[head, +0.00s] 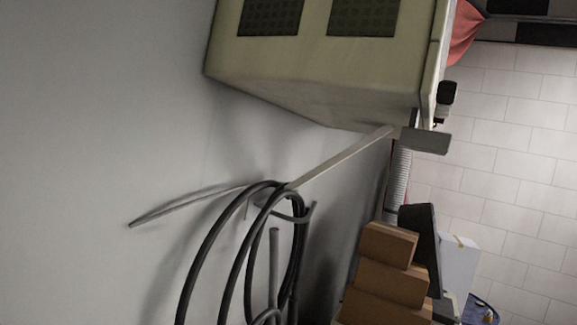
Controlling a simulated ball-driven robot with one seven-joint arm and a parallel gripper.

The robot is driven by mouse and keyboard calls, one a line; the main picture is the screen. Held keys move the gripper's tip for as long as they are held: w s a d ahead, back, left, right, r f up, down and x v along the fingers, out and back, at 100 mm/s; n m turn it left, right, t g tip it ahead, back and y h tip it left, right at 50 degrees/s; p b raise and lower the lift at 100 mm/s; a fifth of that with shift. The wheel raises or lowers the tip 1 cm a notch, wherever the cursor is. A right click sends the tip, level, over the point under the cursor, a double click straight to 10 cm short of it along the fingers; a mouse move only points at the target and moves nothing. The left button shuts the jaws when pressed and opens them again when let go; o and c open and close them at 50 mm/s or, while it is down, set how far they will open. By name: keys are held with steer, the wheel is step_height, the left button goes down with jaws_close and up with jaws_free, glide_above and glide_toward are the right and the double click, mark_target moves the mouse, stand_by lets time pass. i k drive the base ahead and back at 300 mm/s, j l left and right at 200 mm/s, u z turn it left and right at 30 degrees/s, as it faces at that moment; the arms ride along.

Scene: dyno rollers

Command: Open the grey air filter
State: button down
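A cream-beige box-shaped housing (315,75) fills the top middle of the head view, against a plain grey wall. Two dark grilles (362,17) show on its face, and its upper part is cut off by the picture edge. I cannot tell whether this housing is the grey air filter, and nothing else in view is clearly a grey air filter. No open lid or door shows on the part of the housing in view. My gripper does not show in this view.
Black hoses (232,240) hang in loops on a metal bracket (345,158) below the housing. A grey plate (426,141) sits near the bracket's right end. Stacked cardboard boxes (391,280) stand lower right, before a white tiled surface (520,150). The grey wall (90,110) at left is bare.

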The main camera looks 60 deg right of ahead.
mark_target(411, 138)
steer(key=z, duration=1.75)
steer(key=i+j, duration=0.15)
steer(key=i+z, duration=0.05)
steer(key=i, duration=0.05)
